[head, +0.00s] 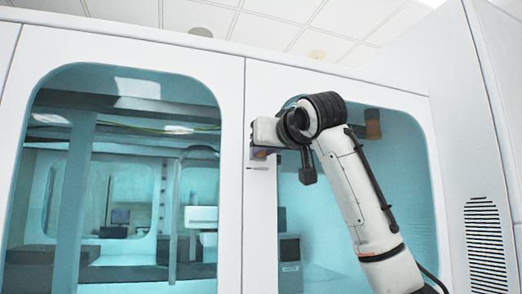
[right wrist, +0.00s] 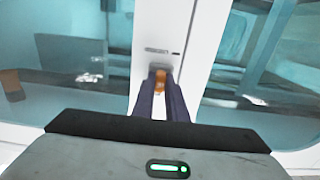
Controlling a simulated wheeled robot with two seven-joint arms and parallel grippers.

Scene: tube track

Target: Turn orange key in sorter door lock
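The orange key (right wrist: 160,80) shows between the two dark fingers of my right gripper (right wrist: 161,88) in the right wrist view. The fingers sit close on either side of it, at the white door post of the sorter. In the head view my right gripper (head: 261,148) is at this post between the two windows, with a small orange-brown patch at its tip. The lock itself is hidden behind the key and fingers. A thin dark slot mark (head: 257,168) is on the post just below the gripper. My left gripper is not in view.
The sorter has a large teal left window (head: 110,190) and a right window (head: 405,190) partly behind my right arm. An orange-brown cylinder (head: 373,124) shows near the upper right window. A white cabinet with a vent grille (head: 483,245) stands at the right.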

